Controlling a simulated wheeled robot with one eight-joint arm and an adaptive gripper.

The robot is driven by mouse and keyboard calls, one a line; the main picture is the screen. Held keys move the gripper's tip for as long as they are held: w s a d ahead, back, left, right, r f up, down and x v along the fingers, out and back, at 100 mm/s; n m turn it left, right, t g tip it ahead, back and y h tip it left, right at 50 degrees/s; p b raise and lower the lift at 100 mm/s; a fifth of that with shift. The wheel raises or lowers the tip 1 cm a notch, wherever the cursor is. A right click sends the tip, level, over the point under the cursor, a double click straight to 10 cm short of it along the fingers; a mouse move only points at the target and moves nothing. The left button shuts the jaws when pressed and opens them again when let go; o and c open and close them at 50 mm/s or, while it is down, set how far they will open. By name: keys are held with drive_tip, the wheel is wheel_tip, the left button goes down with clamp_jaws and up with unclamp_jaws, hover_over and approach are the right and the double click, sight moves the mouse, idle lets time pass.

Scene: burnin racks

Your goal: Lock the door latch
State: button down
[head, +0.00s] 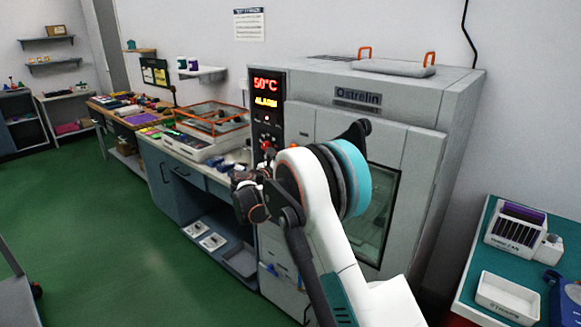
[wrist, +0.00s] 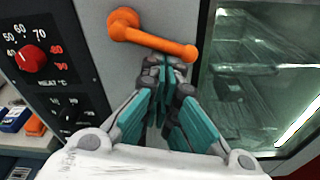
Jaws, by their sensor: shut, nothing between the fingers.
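The door latch is an orange handle (wrist: 152,38) in the wrist view, with a round hub at its upper left and a bar sloping down to the right. It sits on the grey front of the oven (head: 408,106), left of the door window (wrist: 262,75). My gripper (wrist: 166,66) is shut and empty, its fingertips just below the handle's bar. They overlap or nearly touch the bar in the picture; I cannot tell whether they touch. In the head view my arm hides the handle and most of my gripper.
The control panel (wrist: 45,60) with a red dial (wrist: 32,58) is left of the handle. Its display (head: 266,92) reads 50°C and ALARM. A workbench (head: 185,150) stands to the left, and a teal-topped table (head: 470,285) with a white tray (head: 508,296) to the right. Green floor is open at left.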

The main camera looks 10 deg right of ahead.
drive_tip(key=shift+s+d+r+n, duration=0.3)
drive_tip(key=shift+s+r+n, duration=0.25)
drive_tip(key=shift+n, duration=0.35)
drive_tip(key=shift+r+p, duration=0.15)
drive_tip(key=shift+p, duration=0.15)
drive_tip(key=s+a+f, duration=0.2)
drive_tip(key=s+a, duration=0.3)
drive_tip(key=a, duration=0.2)
drive_tip(key=shift+a+f, duration=0.2)
drive_tip(key=shift+f, duration=0.05)
drive_tip(key=shift+s, duration=0.1)
idle(0.3)
